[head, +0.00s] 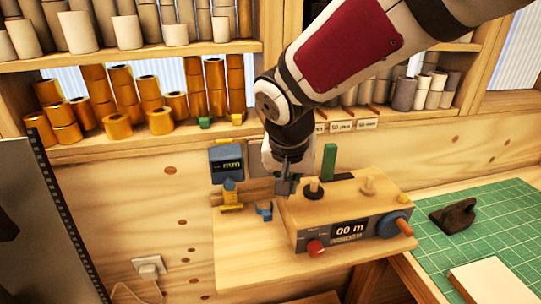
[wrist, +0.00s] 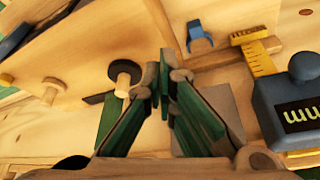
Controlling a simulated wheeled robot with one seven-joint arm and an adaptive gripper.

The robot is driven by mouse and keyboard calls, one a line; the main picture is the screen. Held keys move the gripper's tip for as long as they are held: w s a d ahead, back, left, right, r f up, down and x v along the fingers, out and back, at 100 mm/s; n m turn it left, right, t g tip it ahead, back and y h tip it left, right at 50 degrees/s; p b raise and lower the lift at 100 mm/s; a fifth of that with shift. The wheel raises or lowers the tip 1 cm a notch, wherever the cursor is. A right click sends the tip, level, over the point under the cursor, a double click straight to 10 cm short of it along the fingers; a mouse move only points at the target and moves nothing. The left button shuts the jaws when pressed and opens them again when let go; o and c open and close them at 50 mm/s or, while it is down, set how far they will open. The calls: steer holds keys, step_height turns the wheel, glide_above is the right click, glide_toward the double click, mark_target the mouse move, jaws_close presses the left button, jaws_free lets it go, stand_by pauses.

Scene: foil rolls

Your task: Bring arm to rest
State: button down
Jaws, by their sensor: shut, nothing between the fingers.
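My gripper (head: 285,186) hangs from my arm in the head view, just left of a wooden measuring machine (head: 345,205) with a "00 m" display. In the wrist view my gripper (wrist: 162,75) has its green-padded fingers brought together at the tips, with nothing between them. A black-and-wood spool knob (head: 314,190) on top of the machine is close to the fingertips; in the wrist view the knob (wrist: 124,75) lies just left of them. I cannot tell whether the fingers touch the machine.
A blue gauge (head: 227,163) and a yellow caliper piece (head: 231,195) are left of the gripper. A blue clip (head: 264,210) lies nearby. Gold foil rolls (head: 160,120) fill the shelf behind. A green cutting mat (head: 490,230) lies right, with a dark tool (head: 455,215) on it.

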steer(key=d+v, duration=0.1)
steer(key=v, duration=0.5)
steer(key=s+d+r+n, duration=0.1)
steer(key=s+d, duration=0.4)
steer(key=s, duration=0.3)
steer(key=s+d+r+n+t+y, duration=0.1)
steer(key=s+d+n, duration=0.1)
steer(key=s+d, duration=0.3)
steer(key=shift+s+d, duration=0.3)
steer(key=shift+s, duration=1.65)
